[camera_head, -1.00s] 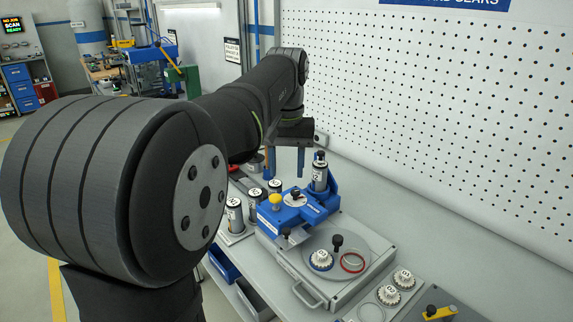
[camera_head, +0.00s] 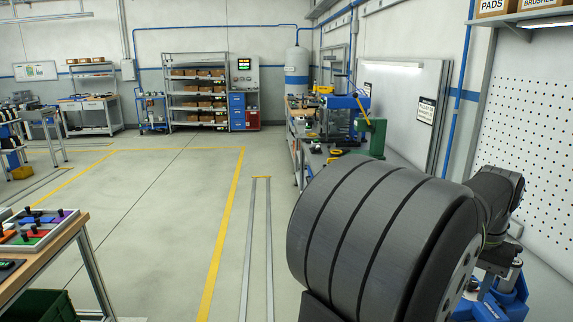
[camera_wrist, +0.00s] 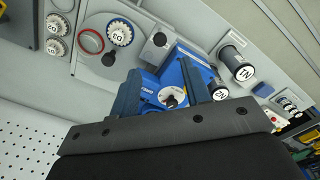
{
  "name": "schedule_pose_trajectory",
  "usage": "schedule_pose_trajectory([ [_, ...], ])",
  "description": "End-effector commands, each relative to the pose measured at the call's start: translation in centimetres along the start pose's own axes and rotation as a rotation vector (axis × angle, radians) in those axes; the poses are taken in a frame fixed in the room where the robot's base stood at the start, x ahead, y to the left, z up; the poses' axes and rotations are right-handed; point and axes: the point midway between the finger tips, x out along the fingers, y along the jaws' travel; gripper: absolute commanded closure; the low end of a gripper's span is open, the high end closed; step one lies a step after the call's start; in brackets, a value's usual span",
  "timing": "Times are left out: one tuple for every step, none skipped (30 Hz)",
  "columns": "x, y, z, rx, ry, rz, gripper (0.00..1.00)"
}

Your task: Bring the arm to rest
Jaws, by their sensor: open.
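My gripper (camera_wrist: 160,88) shows in the wrist view with its two blue fingers spread and nothing held between them. A blue fixture (camera_wrist: 180,72) with a dark knob (camera_wrist: 172,99) lies beyond the fingers; I cannot tell the gap between them. In the head view my dark arm fills the lower right, and part of the blue fixture (camera_head: 511,298) shows below it. The gripper's fingers cannot be clearly made out there.
In the wrist view a plate holds a white gear (camera_wrist: 120,33) and a red ring (camera_wrist: 82,34). A labelled cylinder (camera_wrist: 240,73) stands beside the fixture.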

Motion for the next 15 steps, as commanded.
schedule_pose_trajectory([
  [1.1,0.0,0.0,0.000,-0.004,-0.001,0.57],
  [1.7,0.0,0.1,0.000,-0.005,-0.001,0.57],
  [2.5,0.0,0.1,0.000,-0.004,-0.001,0.57],
  [3.1,0.0,0.1,0.000,-0.005,-0.001,0.57],
  [3.7,0.0,0.1,0.000,-0.004,-0.001,0.57],
  [4.5,0.0,0.1,0.000,-0.005,-0.001,0.57],
  [5.1,0.0,0.1,0.000,-0.004,-0.001,0.57],
  [5.7,0.0,0.1,0.000,-0.006,-0.001,0.57],
  [6.4,0.0,0.1,0.000,-0.004,-0.001,0.57],
  [6.9,0.0,0.1,0.000,-0.005,-0.001,0.57],
  [7.4,0.0,0.1,0.000,-0.004,-0.001,0.57],
  [8.0,0.0,0.1,0.000,-0.004,0.000,0.57],
  [8.4,0.0,0.1,0.000,-0.004,0.000,0.57],
  [8.8,0.0,0.0,0.000,-0.003,0.000,0.57],
  [9.3,0.0,0.1,0.000,-0.004,0.000,0.57],
])
